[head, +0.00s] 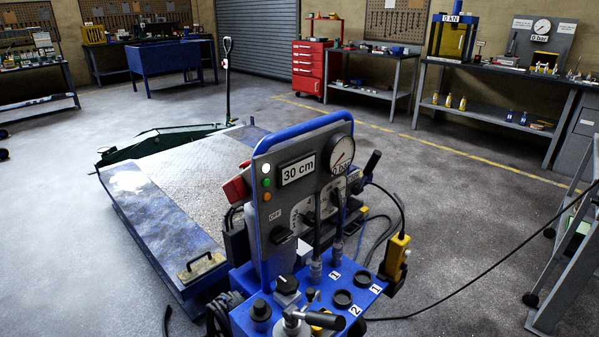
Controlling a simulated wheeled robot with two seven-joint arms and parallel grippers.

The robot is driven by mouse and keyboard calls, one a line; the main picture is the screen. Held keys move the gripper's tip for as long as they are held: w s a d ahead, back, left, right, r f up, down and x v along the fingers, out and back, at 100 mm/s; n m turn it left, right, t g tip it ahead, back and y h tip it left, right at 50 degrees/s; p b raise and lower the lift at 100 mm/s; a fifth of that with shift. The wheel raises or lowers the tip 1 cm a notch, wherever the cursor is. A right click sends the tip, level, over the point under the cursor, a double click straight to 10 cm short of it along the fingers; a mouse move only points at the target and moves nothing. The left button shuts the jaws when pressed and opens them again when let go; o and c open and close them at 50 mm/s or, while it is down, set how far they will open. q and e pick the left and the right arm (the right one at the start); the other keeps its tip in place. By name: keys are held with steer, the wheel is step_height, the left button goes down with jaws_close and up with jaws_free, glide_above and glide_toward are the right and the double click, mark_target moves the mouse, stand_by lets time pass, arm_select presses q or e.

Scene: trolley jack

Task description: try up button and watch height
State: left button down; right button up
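The blue and grey control cart stands front centre, its upright panel (268,205) facing me. The height display (298,170) on it reads "30 cm". A round gauge (341,153) beside it is labelled "0 bar". At the display's left are a lit whitish lamp (266,169), an orange lamp and a green lamp. A yellow pendant (397,256) with dark buttons hangs at the cart's right side on a black cable; I cannot tell which button is up. Behind and left of the cart is a low platform (205,165) with a grey textured top. Neither gripper is in view.
The cart's blue top (258,322) carries knobs, black cups and levers. Cables lie on the floor right of it, and one black cable runs to the right edge. A grey wheeled frame (560,260) stands at far right. Benches and a red cabinet (310,68) line the back.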

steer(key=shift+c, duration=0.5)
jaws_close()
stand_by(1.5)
